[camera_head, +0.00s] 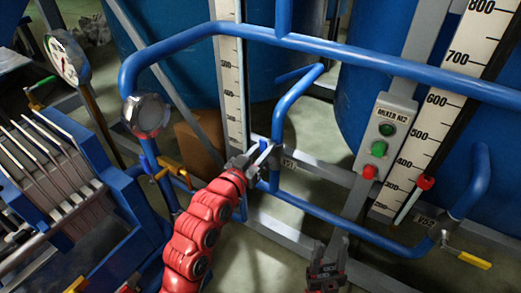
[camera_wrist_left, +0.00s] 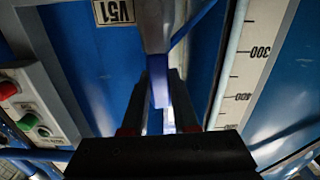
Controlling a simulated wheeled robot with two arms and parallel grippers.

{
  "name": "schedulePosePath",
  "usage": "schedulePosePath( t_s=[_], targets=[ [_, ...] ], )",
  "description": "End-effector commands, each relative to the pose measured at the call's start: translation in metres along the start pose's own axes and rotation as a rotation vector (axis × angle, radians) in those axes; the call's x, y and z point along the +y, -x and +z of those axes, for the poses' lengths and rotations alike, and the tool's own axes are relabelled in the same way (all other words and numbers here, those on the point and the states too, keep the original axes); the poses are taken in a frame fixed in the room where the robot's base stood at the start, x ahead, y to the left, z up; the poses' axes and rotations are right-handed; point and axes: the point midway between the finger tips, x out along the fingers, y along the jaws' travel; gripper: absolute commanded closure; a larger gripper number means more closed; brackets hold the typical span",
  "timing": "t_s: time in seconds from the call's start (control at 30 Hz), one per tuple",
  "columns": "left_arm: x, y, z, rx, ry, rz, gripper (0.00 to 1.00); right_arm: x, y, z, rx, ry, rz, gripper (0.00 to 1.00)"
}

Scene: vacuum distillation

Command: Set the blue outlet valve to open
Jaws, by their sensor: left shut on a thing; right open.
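The blue valve handle (camera_wrist_left: 159,82) shows between the fingers of my left gripper (camera_wrist_left: 157,105) in the left wrist view, below a grey valve body (camera_wrist_left: 155,25). In the head view my left gripper (camera_head: 260,156), on the red arm, is shut on this handle at the blue pipe near the centre. The gripper hides most of the handle and valve there, so the handle's exact angle is hard to tell. A label V51 (camera_wrist_left: 114,12) is beside the valve. My right gripper (camera_head: 327,265) is open and empty at the bottom, apart from the valve.
Blue pipes (camera_head: 350,52) cross above and below the valve. A control box (camera_head: 384,138) with green and red buttons stands to the right. A yellow-handled valve (camera_head: 474,259) is at the lower right, a gauge (camera_head: 65,58) at the upper left. Blue tanks (camera_head: 190,80) stand behind.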

Motion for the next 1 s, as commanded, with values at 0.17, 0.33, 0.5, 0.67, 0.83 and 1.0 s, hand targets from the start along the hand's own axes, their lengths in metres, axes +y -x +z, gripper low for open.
schedulePosePath(
  t_s=[0.17,0.33,0.5,0.67,0.83,1.0],
  targets=[
    [0.0023,0.0,0.003,-0.006,-0.025,0.001,1.0,-0.0001,0.0022,0.0004,0.0,0.0,0.0,0.5],
    [0.0025,0.0,0.0031,-0.007,-0.029,0.001,1.0,-0.0001,0.0023,0.0004,0.0,0.0,0.0,0.5],
    [0.0025,0.0,0.0033,-0.007,-0.028,0.001,1.0,-0.0001,0.0022,0.0003,0.0,0.0,0.0,0.5],
    [0.0025,0.0,0.003,-0.007,-0.028,0.001,0.55,-0.0001,0.0023,0.0004,0.0,0.0,0.0,0.5],
    [0.0025,0.0,0.0018,-0.004,-0.028,0.001,0.43,-0.0001,0.0022,0.0003,0.0,0.0,0.0,0.5],
    [0.0023,0.0003,0.0012,-0.003,-0.028,0.001,0.43,-0.0001,0.002,0.0004,0.0,0.0,0.0,0.5]
  ],
)
